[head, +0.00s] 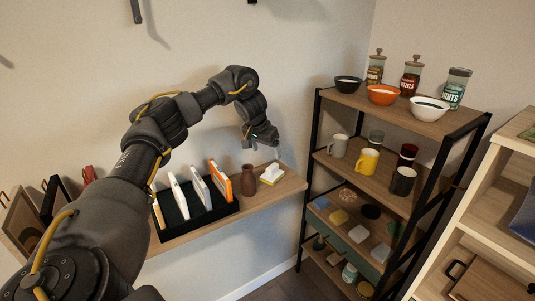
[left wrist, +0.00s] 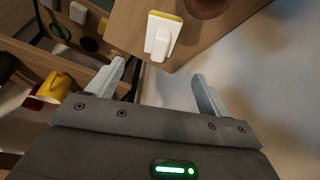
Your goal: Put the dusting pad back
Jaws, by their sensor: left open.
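The dusting pad (head: 271,173), a white block with a grip on a yellow layer, lies on the wooden wall shelf (head: 215,226), right of a brown vase (head: 248,180). It also shows in the left wrist view (left wrist: 158,38), with its grip towards the camera. My left gripper (head: 276,154) is above the pad in the head view, apart from it. In the left wrist view its two fingers are spread and empty, with the pad just beyond their tips. My right gripper is not in view.
A black rack (head: 190,218) with upright white and orange items stands left of the vase. A shelving unit (head: 330,95) at the right holds bowls, jars, mugs, and several sponge-like pads on a lower shelf (head: 320,225). A pale cabinet (head: 445,215) stands far right.

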